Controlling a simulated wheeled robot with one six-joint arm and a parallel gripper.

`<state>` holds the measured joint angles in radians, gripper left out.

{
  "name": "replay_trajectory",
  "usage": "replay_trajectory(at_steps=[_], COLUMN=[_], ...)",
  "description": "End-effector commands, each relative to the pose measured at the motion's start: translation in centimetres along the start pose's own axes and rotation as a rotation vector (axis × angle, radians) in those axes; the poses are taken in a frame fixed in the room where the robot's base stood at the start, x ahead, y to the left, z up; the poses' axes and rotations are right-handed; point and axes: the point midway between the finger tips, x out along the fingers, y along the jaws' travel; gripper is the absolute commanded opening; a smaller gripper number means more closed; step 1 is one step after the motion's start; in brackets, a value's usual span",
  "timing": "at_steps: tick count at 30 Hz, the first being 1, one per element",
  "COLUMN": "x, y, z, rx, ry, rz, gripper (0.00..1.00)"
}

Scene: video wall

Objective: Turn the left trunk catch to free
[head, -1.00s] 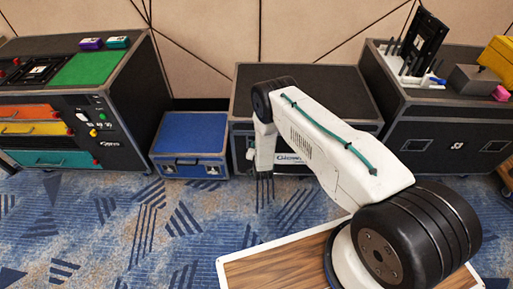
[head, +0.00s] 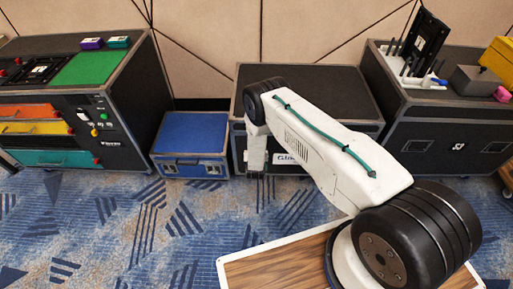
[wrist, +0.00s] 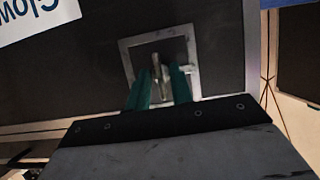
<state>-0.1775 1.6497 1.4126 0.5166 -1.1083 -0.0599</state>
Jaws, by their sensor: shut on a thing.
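The black trunk (head: 312,92) stands at the back against the wall. In the wrist view its dark front (wrist: 80,75) fills much of the picture. A square metal catch plate (wrist: 128,52) is set in that front, with a small metal catch (wrist: 157,66) in its middle. My gripper (wrist: 160,80) reaches into the plate with its two teal fingers either side of the catch and is shut on it. The catch's exact angle is hard to tell. In the head view my arm hides the catch, and the fingers barely show below the wrist.
A blue case (head: 192,135) stands close to the left of the trunk. A black cabinet with coloured drawers (head: 45,128) is farther left. Another black case (head: 440,135) with tools on top stands to the right.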

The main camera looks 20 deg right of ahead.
Motion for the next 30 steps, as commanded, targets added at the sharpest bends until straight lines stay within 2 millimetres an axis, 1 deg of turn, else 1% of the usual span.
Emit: replay_trajectory(at_steps=[6,7,8,16,19,23,27,30], x=[0.1,0.1,0.1,0.0,-0.7,-2.7,-5.2,-6.5], y=[-0.1,-0.1,-0.1,-0.1,-0.1,-0.2,-0.1,-0.1], z=[-0.2,-0.2,-0.2,-0.1,0.0,-0.1,-0.1,-0.1], rx=[0.001,0.001,0.001,0.001,0.0,-0.002,-0.002,0.0], ry=[0.003,0.003,0.003,0.001,-0.001,-0.001,0.0,0.0], rz=[-0.001,-0.001,-0.001,-0.001,-0.002,-0.003,-0.003,-0.002], gripper=[0.0,0.25,0.28,0.28,0.28,0.28,0.28,0.28])
